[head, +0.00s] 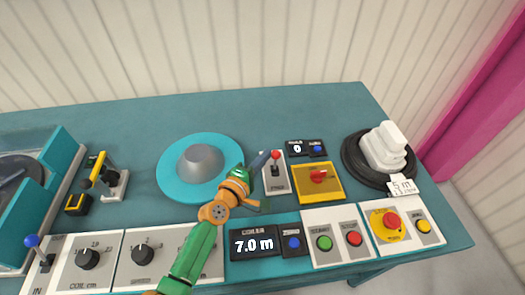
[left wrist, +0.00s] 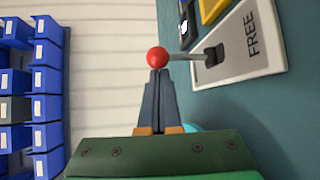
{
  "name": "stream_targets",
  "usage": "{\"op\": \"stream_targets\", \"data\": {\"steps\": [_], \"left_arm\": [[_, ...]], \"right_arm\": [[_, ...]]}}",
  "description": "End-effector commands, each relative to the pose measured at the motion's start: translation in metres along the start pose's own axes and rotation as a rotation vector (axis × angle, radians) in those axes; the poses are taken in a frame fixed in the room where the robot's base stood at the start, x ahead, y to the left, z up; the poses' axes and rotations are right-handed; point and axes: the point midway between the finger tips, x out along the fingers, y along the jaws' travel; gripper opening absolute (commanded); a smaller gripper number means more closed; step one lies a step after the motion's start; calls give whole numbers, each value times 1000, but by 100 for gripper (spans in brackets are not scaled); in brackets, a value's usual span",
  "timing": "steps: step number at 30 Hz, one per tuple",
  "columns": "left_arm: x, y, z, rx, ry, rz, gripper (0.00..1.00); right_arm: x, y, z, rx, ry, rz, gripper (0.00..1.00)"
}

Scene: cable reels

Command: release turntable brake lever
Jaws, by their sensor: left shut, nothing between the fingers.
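The brake lever has a red ball knob (head: 276,154) on a thin metal stem, rising from a white plate (head: 276,187) right of the turntable (head: 170,180). In the left wrist view the red knob (left wrist: 156,57) is at the tips of my fingers, and the word FREE shows on the plate (left wrist: 262,50). My left gripper (head: 262,160) is shut and empty, its fingertips just left of the knob. In the left wrist view my gripper (left wrist: 158,74) touches or nearly touches the knob; I cannot tell which. My right gripper is out of view.
A yellow panel with a red switch (head: 318,176) and a small counter display (head: 297,148) stand right of the lever. A cable coil (head: 350,160) lies farther right. Control panels line the front edge, with a 7.0 m display (head: 253,244). The back of the table is clear.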

Motion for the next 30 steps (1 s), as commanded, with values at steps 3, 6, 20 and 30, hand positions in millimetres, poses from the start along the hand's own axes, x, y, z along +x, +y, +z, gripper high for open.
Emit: {"op": "stream_targets", "data": {"steps": [3, 6, 20, 30], "left_arm": [[0, -1, 1, 0, -2, -1, 0], [0, -1, 0, 0, -1, -1, 0], [-58, -1, 3, 3, -1, -1, 0], [-73, 0, 4, 2, -2, 1, 0]], "right_arm": [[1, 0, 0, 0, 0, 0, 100], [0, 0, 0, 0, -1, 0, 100], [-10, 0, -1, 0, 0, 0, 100], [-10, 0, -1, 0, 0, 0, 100]]}}
